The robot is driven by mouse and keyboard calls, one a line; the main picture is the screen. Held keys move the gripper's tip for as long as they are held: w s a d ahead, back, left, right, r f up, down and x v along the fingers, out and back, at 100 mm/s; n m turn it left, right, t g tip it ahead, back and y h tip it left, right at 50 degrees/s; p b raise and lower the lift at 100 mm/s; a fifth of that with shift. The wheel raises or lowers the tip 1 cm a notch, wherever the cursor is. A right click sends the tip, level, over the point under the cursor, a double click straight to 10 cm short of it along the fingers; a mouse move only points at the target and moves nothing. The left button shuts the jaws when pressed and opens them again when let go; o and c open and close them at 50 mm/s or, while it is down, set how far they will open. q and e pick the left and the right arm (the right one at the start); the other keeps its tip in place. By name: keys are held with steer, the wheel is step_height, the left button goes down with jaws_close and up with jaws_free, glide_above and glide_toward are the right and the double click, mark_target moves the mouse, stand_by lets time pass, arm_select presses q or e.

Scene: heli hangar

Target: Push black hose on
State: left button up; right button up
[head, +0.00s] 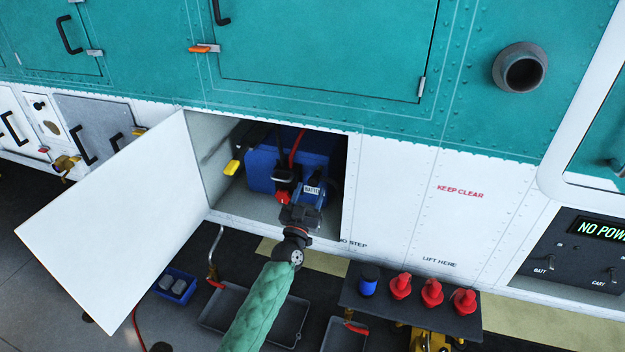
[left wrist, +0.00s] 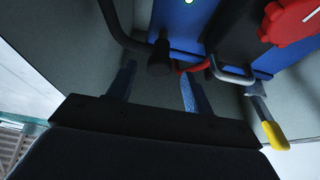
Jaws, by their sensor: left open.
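In the left wrist view a black hose (left wrist: 117,30) curves down from the top and ends in a thick dark end piece (left wrist: 160,60). My left gripper (left wrist: 158,88) is open, with one blue finger on each side and a gap between them. The dark end piece stands just beyond the fingertips, between their lines; I cannot tell whether anything touches. In the head view my left gripper (head: 290,186) reaches into the open compartment, close to a blue unit (head: 262,172). The gripper and arm hide part of this unit, and the hose's connection point is not clear. My right gripper is not in view.
The open white door (head: 120,215) stands left of the compartment. A yellow-handled lever (left wrist: 274,135) and a red part (left wrist: 290,22) are at the right in the wrist view. A dark table (head: 385,315) with red plugs (head: 432,292) and a blue cylinder (head: 368,279) stands below right.

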mark_target(312, 184)
arm_select(q)
steer(key=x, duration=0.2)
steer(key=shift+w+d+r+p, duration=0.15)
steer(key=shift+w+p, duration=0.05)
steer(key=shift+p, duration=0.15)
steer(key=shift+x, duration=0.85)
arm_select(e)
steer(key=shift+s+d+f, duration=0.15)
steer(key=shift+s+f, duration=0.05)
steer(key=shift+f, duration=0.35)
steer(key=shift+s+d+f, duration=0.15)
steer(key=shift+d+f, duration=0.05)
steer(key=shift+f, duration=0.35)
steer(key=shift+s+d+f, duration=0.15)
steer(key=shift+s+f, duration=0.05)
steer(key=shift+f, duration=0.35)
